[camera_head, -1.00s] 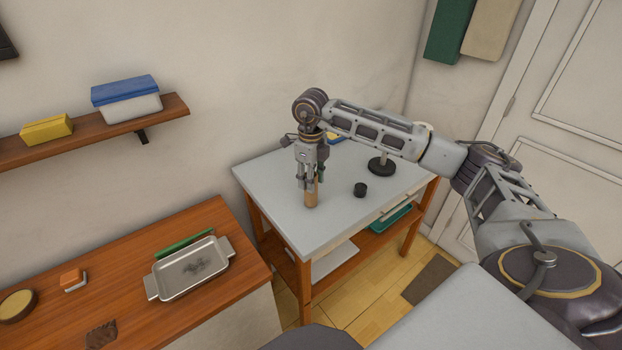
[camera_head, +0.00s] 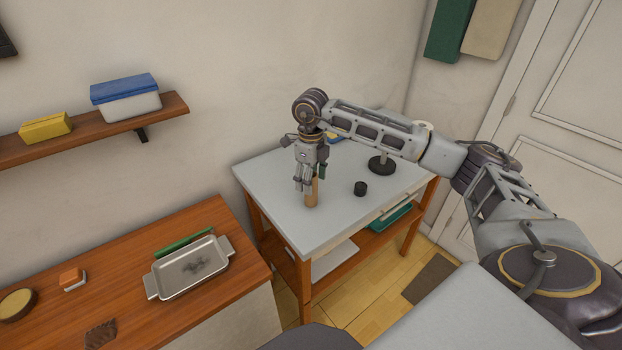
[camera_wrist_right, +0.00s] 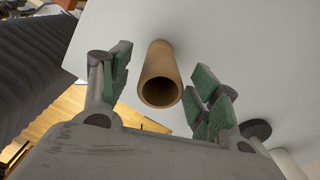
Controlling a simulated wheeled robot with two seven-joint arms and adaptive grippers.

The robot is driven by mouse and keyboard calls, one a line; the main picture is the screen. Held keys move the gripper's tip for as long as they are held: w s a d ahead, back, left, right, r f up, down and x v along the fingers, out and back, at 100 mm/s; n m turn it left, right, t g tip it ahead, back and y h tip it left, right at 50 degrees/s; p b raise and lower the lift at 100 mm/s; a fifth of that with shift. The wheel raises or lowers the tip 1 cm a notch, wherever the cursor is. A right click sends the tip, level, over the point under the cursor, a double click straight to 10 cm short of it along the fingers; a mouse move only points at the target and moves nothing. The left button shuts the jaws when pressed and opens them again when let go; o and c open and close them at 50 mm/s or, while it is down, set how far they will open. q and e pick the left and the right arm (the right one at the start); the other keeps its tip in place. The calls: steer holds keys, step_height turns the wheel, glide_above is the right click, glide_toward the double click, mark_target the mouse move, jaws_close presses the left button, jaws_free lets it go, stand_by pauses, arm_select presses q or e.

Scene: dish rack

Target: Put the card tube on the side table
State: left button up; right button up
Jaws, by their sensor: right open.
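The card tube (camera_head: 312,194) is a brown hollow cylinder standing upright on the grey top of the side table (camera_head: 268,178). My right gripper (camera_head: 309,180) is above and around its upper part, pointing down. In the right wrist view the tube (camera_wrist_right: 160,78) shows its open end between the green-padded fingers of my right gripper (camera_wrist_right: 165,90). The fingers are open, with a gap on both sides of the tube. My left gripper is not in view.
A small black cylinder (camera_head: 360,188) and a dark round base (camera_head: 382,166) stand right of the tube. A wooden counter at lower left holds a metal tray (camera_head: 190,268) and an orange-and-white block (camera_head: 73,279). A wall shelf (camera_head: 165,109) is at upper left.

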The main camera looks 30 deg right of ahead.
step_height(320, 180, up, 12)
stand_by(1.0)
stand_by(0.3)
jaws_close()
stand_by(1.5)
